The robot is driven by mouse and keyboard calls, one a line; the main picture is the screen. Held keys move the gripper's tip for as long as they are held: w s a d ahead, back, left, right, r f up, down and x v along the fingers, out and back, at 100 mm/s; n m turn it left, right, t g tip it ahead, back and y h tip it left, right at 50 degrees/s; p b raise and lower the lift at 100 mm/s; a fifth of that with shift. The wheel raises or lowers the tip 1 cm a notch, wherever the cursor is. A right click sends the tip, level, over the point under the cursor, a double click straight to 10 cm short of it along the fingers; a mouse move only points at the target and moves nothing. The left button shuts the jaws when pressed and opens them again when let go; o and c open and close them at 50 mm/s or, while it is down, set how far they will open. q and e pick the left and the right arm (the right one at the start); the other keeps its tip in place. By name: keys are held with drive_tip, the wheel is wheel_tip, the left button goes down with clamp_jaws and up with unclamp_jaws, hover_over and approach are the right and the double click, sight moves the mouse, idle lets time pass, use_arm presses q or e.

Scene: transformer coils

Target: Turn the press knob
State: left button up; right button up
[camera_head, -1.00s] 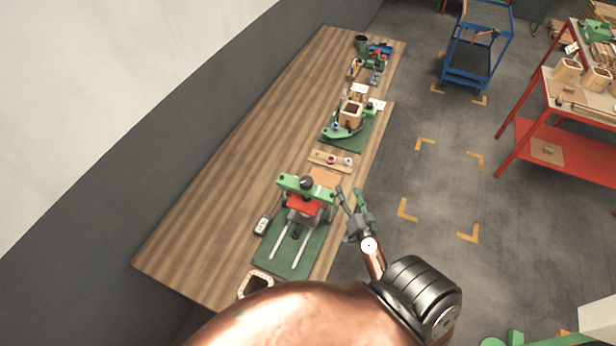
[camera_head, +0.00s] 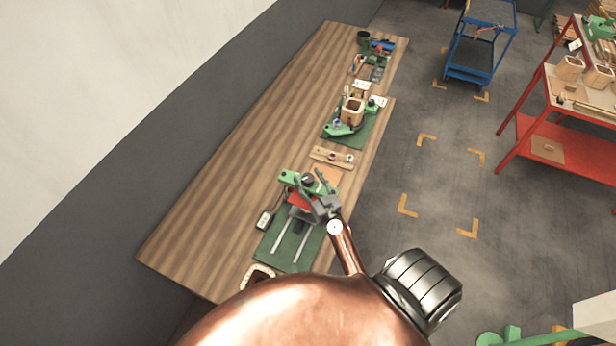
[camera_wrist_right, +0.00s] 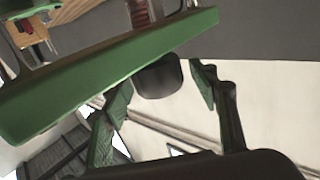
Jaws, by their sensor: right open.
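The press (camera_head: 289,176) stands on a green mat (camera_head: 270,248) at the table's near end, with a green crossbeam, a red part below it and two pale rods in front. Its black knob (camera_head: 307,180) sits at the top of the crossbeam, partly hidden by my gripper. My right gripper (camera_head: 309,180) is open and over the press. In the right wrist view, the knob (camera_wrist_right: 158,77) shows between the two open fingers (camera_wrist_right: 165,95), beyond the green crossbeam (camera_wrist_right: 100,75). I cannot tell whether either finger touches it. My left gripper is not in view.
A wooden strip (camera_head: 332,158) and another green fixture (camera_head: 348,128) stand farther along the wooden table (camera_head: 215,190). A blue cart (camera_head: 468,74) and a red shelf (camera_head: 570,150) stand to the right. The table's left side is clear.

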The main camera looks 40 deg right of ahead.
drive_tip(key=shift+w, duration=0.1)
drive_tip(key=shift+c, duration=0.3)
drive_tip(key=c, duration=1.1)
